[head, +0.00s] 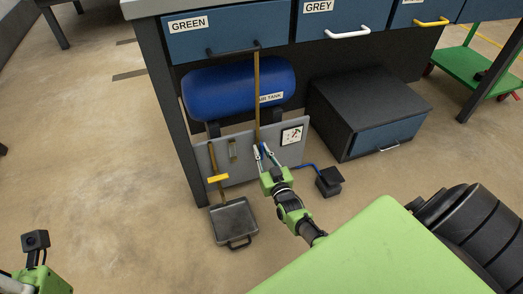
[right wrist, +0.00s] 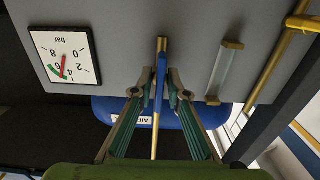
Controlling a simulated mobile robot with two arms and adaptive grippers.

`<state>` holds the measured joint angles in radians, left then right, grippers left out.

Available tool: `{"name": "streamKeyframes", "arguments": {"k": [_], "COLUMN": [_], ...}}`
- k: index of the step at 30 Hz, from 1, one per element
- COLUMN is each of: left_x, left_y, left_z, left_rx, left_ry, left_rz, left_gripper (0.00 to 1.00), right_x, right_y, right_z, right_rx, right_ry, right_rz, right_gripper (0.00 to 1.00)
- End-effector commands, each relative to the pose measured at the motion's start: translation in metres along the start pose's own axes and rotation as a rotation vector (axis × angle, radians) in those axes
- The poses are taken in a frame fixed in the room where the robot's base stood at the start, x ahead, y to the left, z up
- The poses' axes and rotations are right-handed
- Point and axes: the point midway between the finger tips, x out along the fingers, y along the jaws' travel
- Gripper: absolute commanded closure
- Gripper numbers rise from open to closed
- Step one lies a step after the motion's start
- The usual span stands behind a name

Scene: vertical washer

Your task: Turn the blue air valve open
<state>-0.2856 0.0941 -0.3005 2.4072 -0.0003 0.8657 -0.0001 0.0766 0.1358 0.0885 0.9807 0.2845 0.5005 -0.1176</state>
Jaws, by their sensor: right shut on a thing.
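The blue valve handle (right wrist: 158,92) sits on a brass vertical pipe in front of a grey panel (head: 204,160). In the right wrist view the handle lies roughly in line with the pipe. My right gripper (head: 262,151) is shut on the handle, with one finger on each side, as the right wrist view (right wrist: 159,82) also shows. In the head view the fingers hide most of the handle. A square pressure gauge (head: 292,135) marked "bar" is on the panel; it also shows in the right wrist view (right wrist: 66,57). My left gripper's fingers are not visible.
A blue air tank (head: 225,90) stands behind the panel under the workbench. A dustpan (head: 234,222) lies on the floor at the panel's left. A black pedal (head: 328,181) and a dark drawer cabinet (head: 365,105) are at the right. Open floor lies in front.

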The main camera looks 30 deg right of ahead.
Motion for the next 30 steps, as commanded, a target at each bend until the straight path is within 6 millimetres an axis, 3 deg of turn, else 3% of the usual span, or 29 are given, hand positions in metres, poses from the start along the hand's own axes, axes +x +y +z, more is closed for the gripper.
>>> {"name": "streamKeyframes", "arguments": {"k": [15, 16, 17, 30], "left_x": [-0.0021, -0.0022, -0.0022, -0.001], "left_y": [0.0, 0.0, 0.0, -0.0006], "left_z": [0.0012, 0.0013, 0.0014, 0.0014], "left_rx": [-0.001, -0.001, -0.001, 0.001], "left_ry": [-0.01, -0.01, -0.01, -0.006], "left_rz": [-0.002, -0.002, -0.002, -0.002], "left_gripper": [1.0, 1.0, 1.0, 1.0], "right_x": [-0.0006, -0.0006, -0.0006, -0.0075], "right_y": [-0.0004, -0.0004, -0.0004, -0.0004], "right_z": [0.0011, 0.0012, 0.0011, 0.0009], "right_rx": [-0.021, -0.021, -0.021, -0.019], "right_ry": [-0.002, -0.002, -0.002, -0.001], "right_rz": [-0.001, -0.001, -0.001, -0.001], "right_gripper": [1.0, 0.83, 0.76, 0.76]}}
